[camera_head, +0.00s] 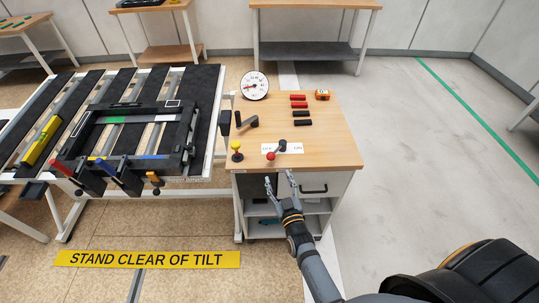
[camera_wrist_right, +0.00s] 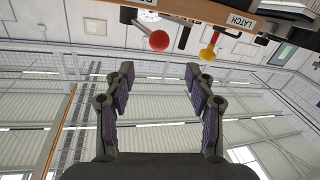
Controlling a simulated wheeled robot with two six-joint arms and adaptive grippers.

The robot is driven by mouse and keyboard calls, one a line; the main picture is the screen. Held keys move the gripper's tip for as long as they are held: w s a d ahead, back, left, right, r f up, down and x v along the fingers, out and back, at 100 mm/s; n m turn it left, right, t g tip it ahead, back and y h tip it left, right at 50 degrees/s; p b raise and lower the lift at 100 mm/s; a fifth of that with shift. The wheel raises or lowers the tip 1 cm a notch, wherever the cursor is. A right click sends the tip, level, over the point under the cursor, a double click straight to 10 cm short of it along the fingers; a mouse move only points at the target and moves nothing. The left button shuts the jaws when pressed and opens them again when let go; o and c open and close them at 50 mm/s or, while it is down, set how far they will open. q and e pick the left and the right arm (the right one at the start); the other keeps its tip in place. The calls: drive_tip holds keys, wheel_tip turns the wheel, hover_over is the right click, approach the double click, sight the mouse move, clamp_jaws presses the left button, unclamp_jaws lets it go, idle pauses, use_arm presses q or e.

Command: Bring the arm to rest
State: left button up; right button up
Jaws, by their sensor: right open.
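My right gripper (camera_head: 281,186) is open and empty in the head view, just in front of the wooden cabinet's front edge. Its two fingers stand wide apart in the right wrist view (camera_wrist_right: 160,78), with only the ceiling and wall between them. Near it on the cabinet top is a lever with a red ball knob (camera_head: 271,156) on a white label plate. The red knob also shows in the right wrist view (camera_wrist_right: 159,40), beyond the fingertips and not touched. A yellow knob (camera_head: 237,146) stands on the left of the cabinet top. My left gripper is not in view.
The tilt table (camera_head: 208,130) with a black frame and colored clamps stands left of the cabinet (camera_head: 330,150). A dial gauge (camera_head: 254,85), red and black grips and an orange tape measure (camera_head: 322,95) are on the cabinet. A yellow floor sign (camera_head: 147,259) lies front left. The right floor is clear.

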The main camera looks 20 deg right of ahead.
drive_tip(key=shift+f, duration=0.1)
drive_tip(key=s+d+f+g+y, duration=0.1)
drive_tip(key=s+f+g, duration=0.4)
drive_tip(key=f, duration=0.8)
drive_tip(key=s+f+g, duration=0.3)
drive_tip(key=s+f, duration=0.4)
drive_tip(key=f, duration=0.6)
drive_tip(key=s+d+f+g, duration=0.3)
drive_tip(key=s+f, duration=0.2)
drive_tip(key=s, duration=0.4)
drive_tip(key=s+d+f+g, duration=0.2)
drive_tip(key=s+f, duration=0.3)
drive_tip(key=s, duration=0.5)
drive_tip(key=s+d+f+m+g, duration=0.1)
drive_tip(key=s+d+f+g, duration=0.2)
drive_tip(key=s, duration=0.7)
wheel_tip(320, 180, down, 2)
drive_tip(key=shift+s+d+f+g+h, duration=0.1)
drive_tip(key=shift+s+d+g+h, duration=0.15)
drive_tip(key=shift+g+h, duration=0.2)
